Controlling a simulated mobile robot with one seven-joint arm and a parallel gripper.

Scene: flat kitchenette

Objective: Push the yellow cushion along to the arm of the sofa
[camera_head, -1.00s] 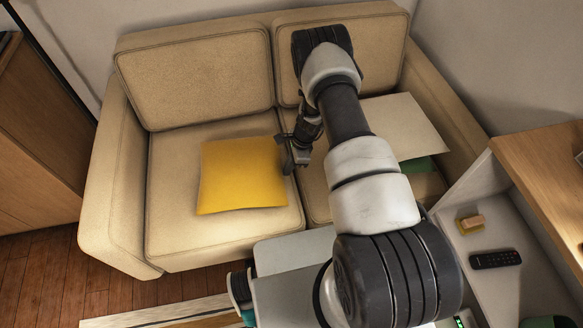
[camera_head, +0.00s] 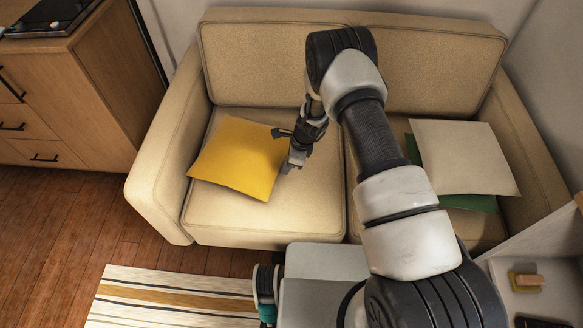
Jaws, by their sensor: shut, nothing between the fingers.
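The yellow cushion (camera_head: 236,158) lies flat and turned at an angle on the left seat of the beige sofa (camera_head: 270,212). Its left corner is close to the sofa's left arm (camera_head: 166,150); whether they touch is hard to tell. My gripper (camera_head: 291,163) is shut and empty, low at the cushion's right edge, and seems to touch it. My arm hides part of the right seat and the backrest.
A cream cushion (camera_head: 465,155) lies over a green one (camera_head: 470,202) on the right seat, against the right arm. A wooden cabinet (camera_head: 85,95) stands left. A striped rug (camera_head: 170,298) lies in front. A white shelf unit (camera_head: 535,250) is at right.

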